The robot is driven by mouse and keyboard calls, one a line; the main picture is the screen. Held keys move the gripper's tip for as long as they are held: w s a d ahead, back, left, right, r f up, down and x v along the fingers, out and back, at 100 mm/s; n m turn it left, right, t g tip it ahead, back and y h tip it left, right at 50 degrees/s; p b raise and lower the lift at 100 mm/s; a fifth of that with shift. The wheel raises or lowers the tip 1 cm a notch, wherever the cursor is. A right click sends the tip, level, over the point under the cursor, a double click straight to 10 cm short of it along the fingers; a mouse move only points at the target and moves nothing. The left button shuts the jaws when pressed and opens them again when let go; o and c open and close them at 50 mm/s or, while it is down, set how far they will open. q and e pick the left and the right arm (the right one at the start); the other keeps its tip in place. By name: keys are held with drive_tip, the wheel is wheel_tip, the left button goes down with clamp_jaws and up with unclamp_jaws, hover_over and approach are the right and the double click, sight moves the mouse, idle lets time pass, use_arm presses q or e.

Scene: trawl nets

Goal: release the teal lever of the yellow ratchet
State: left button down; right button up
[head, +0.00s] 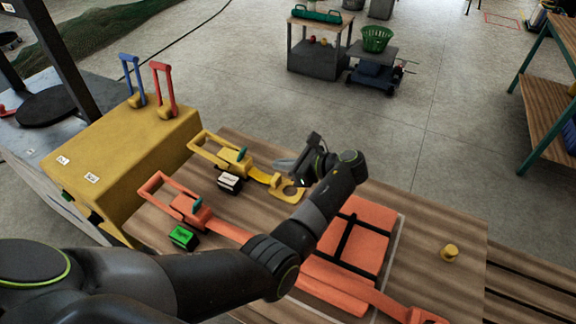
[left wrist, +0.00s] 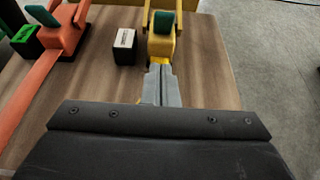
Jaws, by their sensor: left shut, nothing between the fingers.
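The yellow ratchet (head: 209,151) lies on the wooden table, its open handle frame pointing to the upper left. Its teal lever (head: 241,154) stands up from the body, and it also shows at the top of the left wrist view (left wrist: 163,22). A yellow strap runs from the ratchet to a yellow end plate (head: 287,190). My left gripper (head: 282,164) is shut and empty, just right of the ratchet and apart from the lever. Its closed fingers (left wrist: 161,84) point toward the ratchet in the left wrist view. My right gripper is not in view.
An orange ratchet (head: 180,203) with its own teal lever lies nearer. A white block (head: 229,183) and green block (head: 183,237) sit beside the ratchets. A yellow box (head: 130,150) with blue and red levers stands left. An orange strapped pack (head: 356,238) lies right.

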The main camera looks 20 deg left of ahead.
sight(243, 155)
use_arm(q)
drive_tip(key=b+x, duration=0.2)
drive_tip(key=x, duration=0.4)
drive_tip(key=shift+d+f+b, duration=0.15)
drive_tip(key=shift+b, duration=0.2)
drive_tip(key=shift+w+a+r, duration=0.15)
drive_tip(key=shift+a+r, duration=0.35)
drive_tip(key=shift+a, duration=0.4)
drive_tip(key=shift+w+a+r, duration=0.15)
drive_tip(key=shift+a+r, duration=0.4)
drive_tip(key=shift+a, duration=0.3)
